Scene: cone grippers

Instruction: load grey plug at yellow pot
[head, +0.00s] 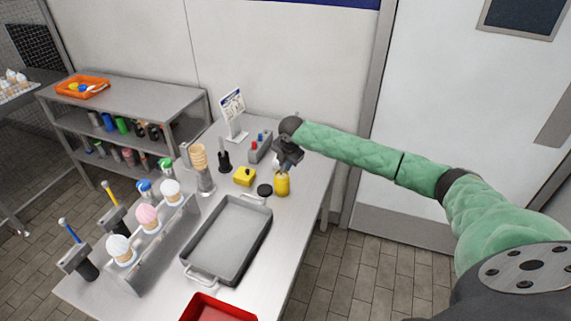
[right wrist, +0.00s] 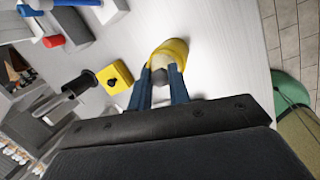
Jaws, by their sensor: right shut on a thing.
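The yellow pot (head: 282,186) stands upright near the right edge of the steel table. It also shows in the right wrist view (right wrist: 178,47). My right gripper (head: 284,167) is directly over the pot, pointing down. In the right wrist view its blue fingers (right wrist: 162,82) are shut on the grey plug (right wrist: 160,76). The plug is at the pot's mouth in that view; I cannot tell whether it is inside or just above. In the head view the plug is hidden by the gripper. My left gripper is not in view.
A black disc (head: 264,190) and a yellow block with a black knob (head: 244,176) sit left of the pot. A grey tray (head: 189,268), a cone rack (head: 160,241), a red tray (head: 190,312) and a sign (head: 232,104) stand on the table. Floor lies right of the table edge.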

